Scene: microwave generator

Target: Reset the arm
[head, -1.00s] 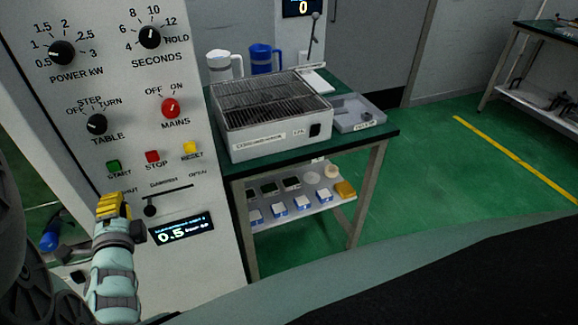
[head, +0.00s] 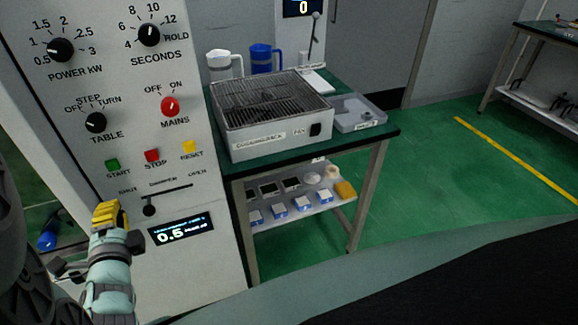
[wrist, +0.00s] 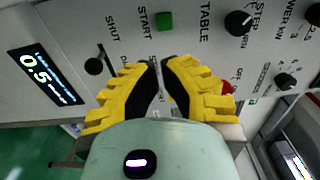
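My arm reaches up from the lower left of the head view. My gripper (head: 107,214) has yellow fingers and is in front of the lower part of the white control panel (head: 205,262), left of the damper slider (head: 149,210) and the lit display (head: 181,229) reading 0.5. In the wrist view my gripper (wrist: 160,64) shows its two fingertips close together with a narrow gap. The panel shows through the gap, and nothing is held. The green START button (wrist: 164,20) lies beyond the fingertips, and the slider knob (wrist: 94,66) is to their left.
The panel also carries the POWER knob (head: 60,50), SECONDS knob (head: 149,35), TABLE knob (head: 96,123) and red MAINS knob (head: 170,106). A green-topped bench (head: 378,135) with a wire-racked box (head: 270,110) stands to the right. Green floor (head: 440,190) is open beyond it.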

